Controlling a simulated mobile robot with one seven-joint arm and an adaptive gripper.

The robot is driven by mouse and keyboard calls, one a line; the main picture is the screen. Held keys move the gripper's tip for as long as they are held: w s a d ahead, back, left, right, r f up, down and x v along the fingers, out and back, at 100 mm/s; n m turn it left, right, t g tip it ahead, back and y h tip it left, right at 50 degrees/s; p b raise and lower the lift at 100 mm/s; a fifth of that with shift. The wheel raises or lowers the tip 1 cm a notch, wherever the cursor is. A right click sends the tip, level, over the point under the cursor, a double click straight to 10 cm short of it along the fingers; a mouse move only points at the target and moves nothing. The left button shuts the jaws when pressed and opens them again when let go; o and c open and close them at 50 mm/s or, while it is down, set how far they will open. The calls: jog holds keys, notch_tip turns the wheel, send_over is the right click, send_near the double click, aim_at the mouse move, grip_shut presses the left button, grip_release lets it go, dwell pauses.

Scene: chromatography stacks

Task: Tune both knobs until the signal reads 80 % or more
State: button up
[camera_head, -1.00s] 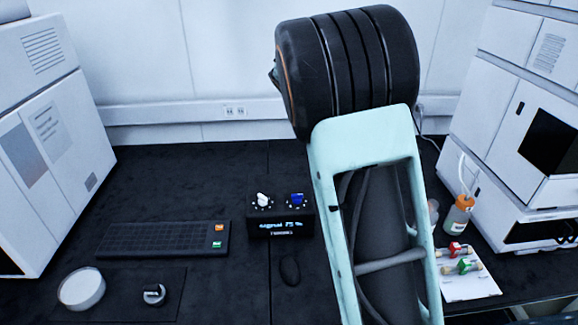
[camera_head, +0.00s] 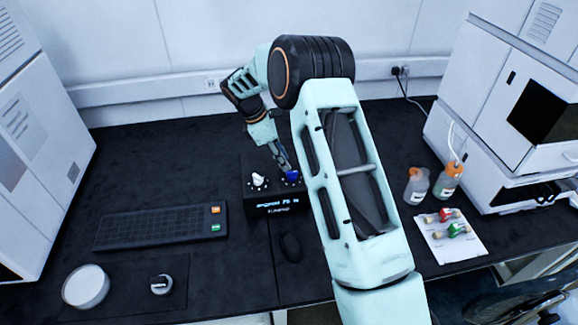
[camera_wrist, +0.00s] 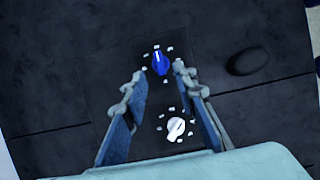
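A black control box (camera_head: 270,197) stands on the dark bench with a white knob (camera_head: 258,180) on its left and a blue knob (camera_head: 292,176) on its right. Its lit front display (camera_head: 277,204) shows a signal percentage, seemingly in the seventies, too blurred to read surely. My gripper (camera_head: 284,164) points down at the blue knob. In the wrist view my gripper (camera_wrist: 158,73) is open, its fingers apart with the blue knob (camera_wrist: 160,64) between or just beyond the tips. I cannot tell whether they touch it. The white knob (camera_wrist: 176,127) lies nearer the palm in that view.
A dish (camera_head: 86,286) and a small round item (camera_head: 160,285) sit front left.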

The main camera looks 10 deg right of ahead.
aim_at(291, 172)
jog(key=x, duration=0.5)
jog(key=shift+p, duration=0.3)
grip_shut()
